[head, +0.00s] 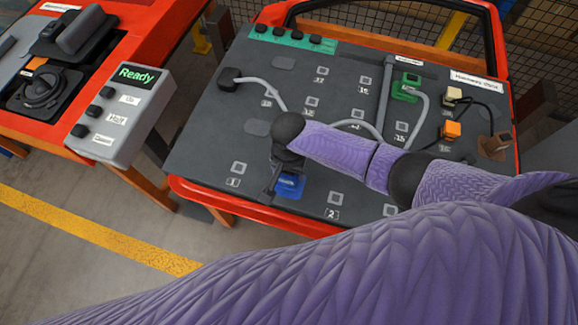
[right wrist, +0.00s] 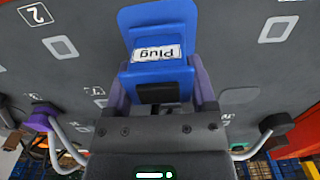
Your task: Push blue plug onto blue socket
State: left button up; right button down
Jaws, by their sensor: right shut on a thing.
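The blue plug (right wrist: 158,72), with a white label reading "Plug", is between the fingers of my right gripper (right wrist: 160,95) in the right wrist view. In the head view the right gripper (head: 285,170) points down at the front of the dark board, and blue (head: 290,187) shows at its tip. A wider blue piece (right wrist: 157,14) shows just beyond the plug in the wrist view; I cannot tell whether it is the blue socket or part of the plug. Whether plug and socket touch is hidden. My left gripper is not in view.
The dark board (head: 195,150) has a red frame and several numbered square marks. Grey cables cross its middle. A black plug (head: 230,78), a green socket (head: 407,87) and an orange connector (head: 452,130) are on it. A "Ready" button box (head: 122,112) stands at left.

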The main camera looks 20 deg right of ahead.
dwell(0.5)
jog(key=shift+r, duration=0.1)
dwell(0.4)
jog(key=shift+f, duration=0.3)
jog(key=shift+f, duration=0.25)
jog(key=shift+f+b, duration=0.4)
jog(key=shift+r, duration=0.1)
